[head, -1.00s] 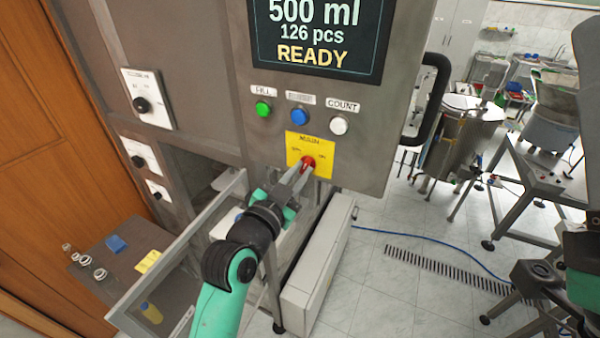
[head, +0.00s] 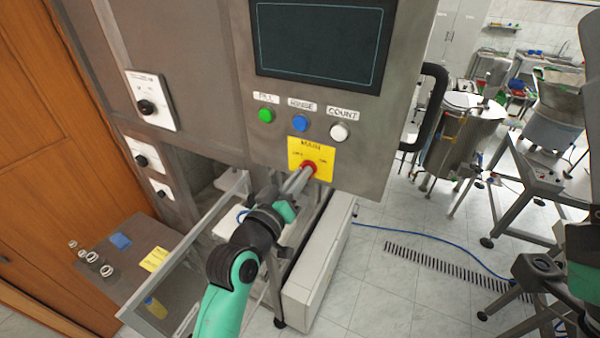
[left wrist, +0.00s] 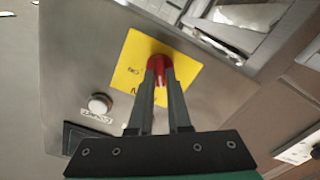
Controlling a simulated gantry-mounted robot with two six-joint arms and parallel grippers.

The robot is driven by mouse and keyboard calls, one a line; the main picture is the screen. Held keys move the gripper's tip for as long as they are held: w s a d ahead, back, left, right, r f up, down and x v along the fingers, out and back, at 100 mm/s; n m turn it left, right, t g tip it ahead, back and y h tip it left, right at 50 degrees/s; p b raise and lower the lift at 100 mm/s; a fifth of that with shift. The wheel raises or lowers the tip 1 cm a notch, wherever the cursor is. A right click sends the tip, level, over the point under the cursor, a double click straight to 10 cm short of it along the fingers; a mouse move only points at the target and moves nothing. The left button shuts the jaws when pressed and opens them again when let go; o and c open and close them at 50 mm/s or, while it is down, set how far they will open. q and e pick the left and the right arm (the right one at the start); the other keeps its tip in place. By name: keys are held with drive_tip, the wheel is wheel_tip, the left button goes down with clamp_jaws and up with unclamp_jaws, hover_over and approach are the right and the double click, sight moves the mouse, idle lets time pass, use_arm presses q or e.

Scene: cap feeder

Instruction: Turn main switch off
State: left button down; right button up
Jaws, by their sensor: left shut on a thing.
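The main switch is a red knob (head: 308,168) on a yellow plate (head: 325,158) marked MAIN, low on the grey control panel. My left gripper (head: 301,179) reaches it from below left, with its fingers shut on the knob. The left wrist view shows the red knob (left wrist: 160,63) between the two fingertips (left wrist: 160,80), in front of the yellow plate (left wrist: 128,72). The screen (head: 320,45) above is dark, with only a thin frame line. My right gripper cannot be made out; only part of a dark arm shows at the right edge.
Green (head: 265,115), blue (head: 300,122) and white (head: 339,132) buttons sit just above the plate. A black handle (head: 436,100) juts from the panel's right side. A clear-walled guard (head: 185,262) stands below left.

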use_arm(q)
drive_tip(key=shift+n+p, duration=0.4)
drive_tip(key=shift+n, duration=0.8)
drive_tip(key=c, duration=0.9)
unclamp_jaws()
drive_tip(key=shift+o, duration=0.2)
drive_tip(key=shift+s+a, duration=0.1)
drive_tip(key=v, duration=1.1)
drive_tip(key=shift+s+b, duration=0.2)
drive_tip(key=shift+b, duration=0.25)
drive_tip(key=shift+a, duration=0.1)
